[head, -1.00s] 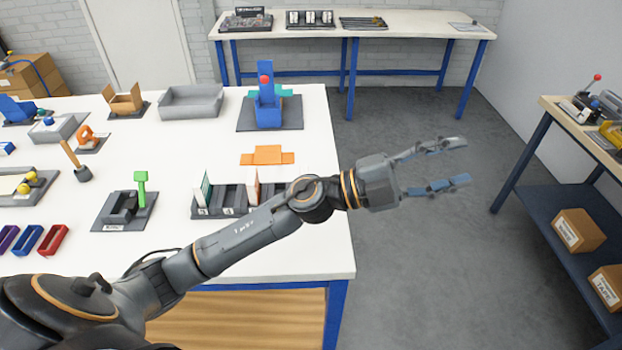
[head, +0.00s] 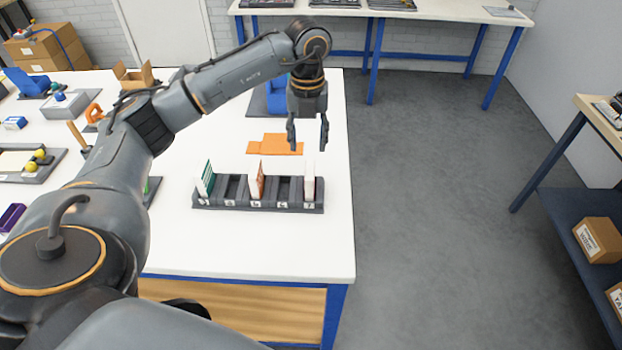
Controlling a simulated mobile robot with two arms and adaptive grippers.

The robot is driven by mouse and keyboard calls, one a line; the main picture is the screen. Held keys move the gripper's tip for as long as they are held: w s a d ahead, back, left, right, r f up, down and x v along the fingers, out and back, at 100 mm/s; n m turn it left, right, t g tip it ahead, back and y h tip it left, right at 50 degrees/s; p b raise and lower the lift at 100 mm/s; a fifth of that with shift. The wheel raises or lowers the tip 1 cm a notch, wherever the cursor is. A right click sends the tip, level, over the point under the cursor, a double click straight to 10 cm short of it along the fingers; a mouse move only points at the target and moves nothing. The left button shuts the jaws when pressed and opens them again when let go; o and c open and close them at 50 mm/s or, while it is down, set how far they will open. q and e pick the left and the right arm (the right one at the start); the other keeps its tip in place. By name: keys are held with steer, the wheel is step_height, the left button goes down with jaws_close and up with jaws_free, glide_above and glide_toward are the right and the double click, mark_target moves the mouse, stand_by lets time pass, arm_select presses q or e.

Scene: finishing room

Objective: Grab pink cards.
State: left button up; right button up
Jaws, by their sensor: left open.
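A dark grey card rack (head: 265,208) with numbered slots stands near the front right corner of the white table. Three sets of cards stand in it: green-edged cards (head: 206,180) at the left, orange-brown ones (head: 257,181) in the middle, and pale cards with a thin pinkish-red edge (head: 309,182) in the rightmost slot. My left gripper (head: 307,148) points down with its fingers apart, empty, just above and behind those right-hand cards, not visibly touching them. My right gripper is not in view.
A flat orange piece (head: 275,145) lies behind the rack, partly near my left gripper. A blue fixture (head: 277,98) stands behind my arm. The table's right edge is close to the rack, with open floor beyond it.

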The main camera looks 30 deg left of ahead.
mark_target(310, 169)
arm_select(q)
step_height(310, 169, down, 5)
steer(key=shift+r+p, duration=0.1)
steer(key=shift+p, duration=0.4)
steer(key=f+p, duration=0.2)
steer(key=f, duration=0.1)
steer(key=f+p, duration=0.1)
steer(key=f, duration=0.1)
steer(key=shift+s+d, duration=0.1)
steer(key=shift+d, duration=0.2)
steer(key=shift+f, duration=0.25)
steer(key=shift+c, duration=0.9)
jaws_close()
